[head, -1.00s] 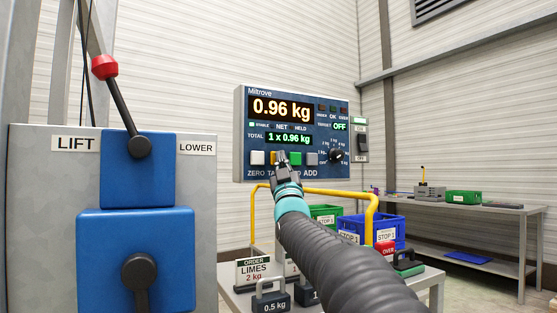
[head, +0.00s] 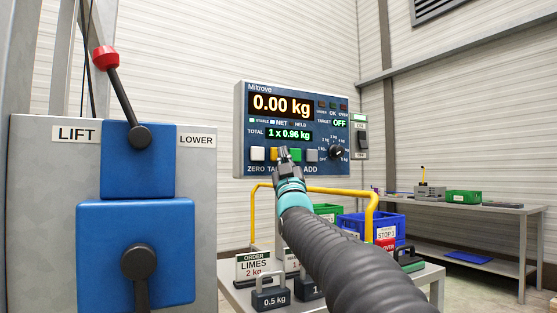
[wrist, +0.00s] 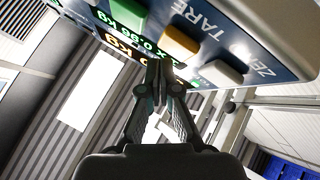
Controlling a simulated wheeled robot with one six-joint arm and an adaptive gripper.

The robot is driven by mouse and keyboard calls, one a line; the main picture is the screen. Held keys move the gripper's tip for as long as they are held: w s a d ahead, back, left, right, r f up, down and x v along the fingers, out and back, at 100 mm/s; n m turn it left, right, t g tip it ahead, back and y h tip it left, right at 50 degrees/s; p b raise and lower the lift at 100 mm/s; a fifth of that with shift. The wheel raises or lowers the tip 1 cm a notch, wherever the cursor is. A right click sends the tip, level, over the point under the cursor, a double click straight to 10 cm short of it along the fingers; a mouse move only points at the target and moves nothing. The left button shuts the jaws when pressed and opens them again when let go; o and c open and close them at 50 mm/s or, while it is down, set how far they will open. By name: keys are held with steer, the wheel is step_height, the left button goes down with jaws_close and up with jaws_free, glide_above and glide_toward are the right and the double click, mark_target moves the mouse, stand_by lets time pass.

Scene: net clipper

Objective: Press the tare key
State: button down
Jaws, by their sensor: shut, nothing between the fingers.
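The scale indicator (head: 243,130) is a blue-faced panel on the wall side. Its main display (head: 281,105) reads 0.00 kg and the total line (head: 289,135) reads 1 x 0.96 kg. The orange tare key (head: 274,154) sits between the white zero key (head: 257,154) and a green key (head: 296,155). My gripper (head: 284,151) is shut and empty, its tips in front of the panel just right of the tare key. In the wrist view the tips (wrist: 158,64) appear below the tare key (wrist: 180,40), seemingly apart from it.
Below are a yellow rail (head: 372,210), a blue crate (head: 390,224), and weights (head: 271,295) on a table. A lift control box (head: 137,160) stands at left.

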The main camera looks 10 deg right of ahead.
stand_by(0.3)
steer(key=shift+s+d+b, duration=0.25)
steer(key=shift+s+b, duration=0.4)
steer(key=shift+s, duration=0.15)
steer(key=shift+s+d+b, duration=0.3)
steer(key=shift+s+b, duration=0.4)
steer(key=shift+s, duration=0.15)
steer(key=shift+s+d+b, duration=0.25)
steer(key=shift+s+b, duration=0.4)
steer(key=shift+s, duration=0.15)
